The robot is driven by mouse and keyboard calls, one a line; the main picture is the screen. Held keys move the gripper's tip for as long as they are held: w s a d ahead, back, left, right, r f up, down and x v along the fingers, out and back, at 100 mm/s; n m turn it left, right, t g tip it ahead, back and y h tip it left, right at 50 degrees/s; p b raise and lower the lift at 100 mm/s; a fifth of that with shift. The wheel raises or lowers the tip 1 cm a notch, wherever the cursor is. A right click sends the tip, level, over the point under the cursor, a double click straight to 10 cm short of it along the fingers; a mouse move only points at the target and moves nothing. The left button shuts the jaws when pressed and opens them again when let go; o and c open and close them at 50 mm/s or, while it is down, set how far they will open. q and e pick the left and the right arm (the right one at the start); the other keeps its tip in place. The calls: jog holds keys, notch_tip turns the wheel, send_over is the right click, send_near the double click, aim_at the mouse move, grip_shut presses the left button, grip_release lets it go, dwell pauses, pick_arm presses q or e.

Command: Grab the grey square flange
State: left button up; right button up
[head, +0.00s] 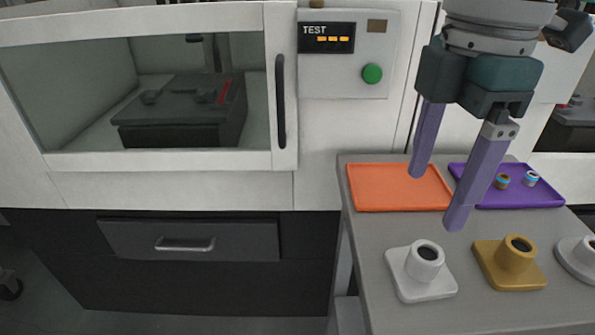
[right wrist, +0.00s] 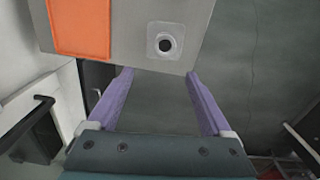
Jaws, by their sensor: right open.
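The grey square flange (head: 420,270) is pale grey, with a square base and a short upright hollow collar. It stands upright on the near left part of the grey table. It also shows in the right wrist view (right wrist: 153,53), beyond the fingertips and between their lines, with its dark bore facing the camera. My right gripper (head: 436,197) points down with its purple fingers wide apart and nothing between them. In the head view it appears above the flange, apart from it. It also shows in the right wrist view (right wrist: 160,74). My left gripper is not in view.
A gold square flange (head: 497,276) and a grey round flange (head: 572,262) stand right of it on the table (head: 372,240). An orange tray (head: 385,190) and a purple tray (head: 540,197) with small parts lie behind. A white cabinet (head: 180,185) stands left.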

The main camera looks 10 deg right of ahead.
send_over(427, 254)
jog(key=a, duration=0.1)
notch_tip(427, 254, down, 4)
jog(key=shift+f, duration=0.25)
jog(key=f, duration=0.2)
jog(key=d+f+b, duration=0.1)
jog(key=f, duration=0.1)
jog(key=shift+s+f, duration=0.15)
jog(key=shift+f, duration=0.55)
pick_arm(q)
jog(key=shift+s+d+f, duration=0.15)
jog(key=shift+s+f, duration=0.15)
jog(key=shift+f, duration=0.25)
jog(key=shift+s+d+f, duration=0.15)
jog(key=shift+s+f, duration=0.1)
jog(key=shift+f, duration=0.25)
pick_arm(e)
jog(key=c, duration=0.4)
grip_shut()
jog(key=shift+r, duration=0.1)
